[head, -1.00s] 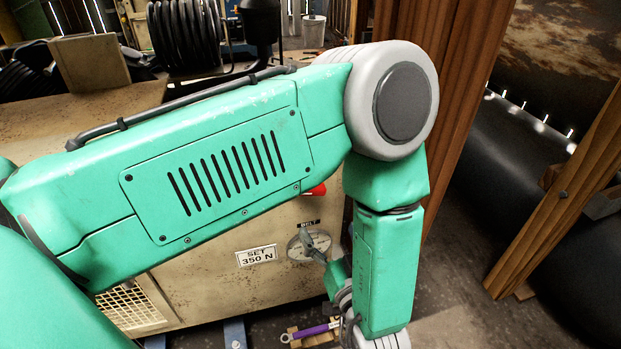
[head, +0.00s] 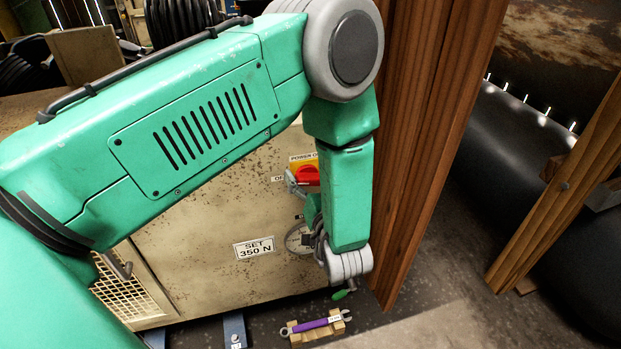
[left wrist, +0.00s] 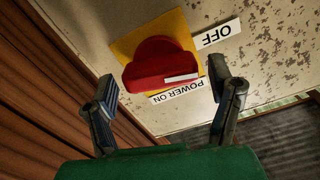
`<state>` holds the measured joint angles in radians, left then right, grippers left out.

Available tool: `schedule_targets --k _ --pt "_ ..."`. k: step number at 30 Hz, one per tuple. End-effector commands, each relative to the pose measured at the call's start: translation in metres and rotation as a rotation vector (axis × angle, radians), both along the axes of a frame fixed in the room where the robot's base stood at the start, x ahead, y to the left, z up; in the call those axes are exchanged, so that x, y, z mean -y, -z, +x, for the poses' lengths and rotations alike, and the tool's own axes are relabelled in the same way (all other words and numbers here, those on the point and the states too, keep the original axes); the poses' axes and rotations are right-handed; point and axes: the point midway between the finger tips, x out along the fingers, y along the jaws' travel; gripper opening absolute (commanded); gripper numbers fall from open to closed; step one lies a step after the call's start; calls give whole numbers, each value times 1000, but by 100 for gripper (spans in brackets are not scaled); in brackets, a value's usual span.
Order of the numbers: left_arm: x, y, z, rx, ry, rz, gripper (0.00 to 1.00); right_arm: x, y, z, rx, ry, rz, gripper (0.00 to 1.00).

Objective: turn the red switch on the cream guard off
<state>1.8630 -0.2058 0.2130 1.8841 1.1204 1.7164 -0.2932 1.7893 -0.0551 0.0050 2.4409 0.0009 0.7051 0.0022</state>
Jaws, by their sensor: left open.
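The red switch (head: 307,176) sits on a yellow plate on the cream guard (head: 200,225), partly hidden by my left gripper (head: 296,184) in the head view. In the left wrist view the red switch (left wrist: 157,62) has a white bar on its knob, close to the POWER ON label (left wrist: 178,92). The OFF label (left wrist: 216,35) is at the plate's upper right. Both labels appear upside down there. My left gripper (left wrist: 163,88) is open, with one finger on each side of the switch, apparently apart from it. My right gripper is not in view.
A dial (head: 299,239) and a SET 350 N label (head: 254,248) are below the switch. A wooden post (head: 430,140) stands close to the right of my arm. A purple-handled wrench (head: 316,324) rests on a wooden block on the floor.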

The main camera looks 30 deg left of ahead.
Motion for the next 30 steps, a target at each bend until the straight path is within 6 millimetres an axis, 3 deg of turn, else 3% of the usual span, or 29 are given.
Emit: schedule_targets --k 8,9,13,20,30 --pt "-5 1 2 0 0 -4 76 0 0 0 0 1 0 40" --pt "-6 1 2 0 0 -4 72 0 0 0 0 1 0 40" --pt "-6 2 2 0 0 -6 27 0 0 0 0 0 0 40" --pt "-5 1 1 19 -3 -21 25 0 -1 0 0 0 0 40" --pt "-5 1 -1 198 0 -176 25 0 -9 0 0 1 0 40"
